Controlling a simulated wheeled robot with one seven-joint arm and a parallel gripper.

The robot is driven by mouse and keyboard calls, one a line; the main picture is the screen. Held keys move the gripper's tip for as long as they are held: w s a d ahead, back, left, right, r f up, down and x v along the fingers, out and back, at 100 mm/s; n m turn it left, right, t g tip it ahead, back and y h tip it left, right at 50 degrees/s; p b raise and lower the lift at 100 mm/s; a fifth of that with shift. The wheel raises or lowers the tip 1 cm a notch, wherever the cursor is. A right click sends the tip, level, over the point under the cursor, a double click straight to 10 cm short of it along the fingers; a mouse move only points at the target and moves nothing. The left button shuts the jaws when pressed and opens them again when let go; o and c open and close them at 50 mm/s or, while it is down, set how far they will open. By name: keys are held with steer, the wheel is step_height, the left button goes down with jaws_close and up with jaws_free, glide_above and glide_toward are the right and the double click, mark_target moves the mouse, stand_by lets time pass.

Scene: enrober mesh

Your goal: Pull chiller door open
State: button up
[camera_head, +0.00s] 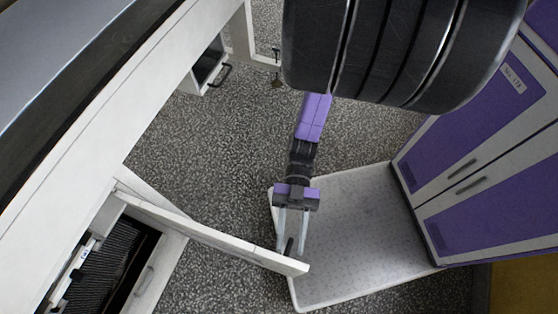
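The chiller door (215,236) is a white panel that stands swung out from the white machine on the left. Its free end is at the lower middle of the view. A dark handle (289,247) shows near that free end. My gripper (292,249) reaches down to the handle, with its two pale fingers apart on either side of it. A gap shows between the fingers, and I cannot see firm contact. The fingertips are partly hidden by the door edge. Behind the door, the opening (128,250) shows a dark ribbed mesh inside.
A pale floor mat (360,235) lies under and right of my gripper. Purple and grey cabinets (470,175) stand on the right. A small white unit with a dark handle (207,65) is at the top left. Speckled floor (215,150) is clear between machine and arm.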

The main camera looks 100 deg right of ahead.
steer(key=v, duration=0.7)
steer(key=shift+s+d, duration=0.1)
steer(key=shift+d, duration=0.1)
stand_by(0.4)
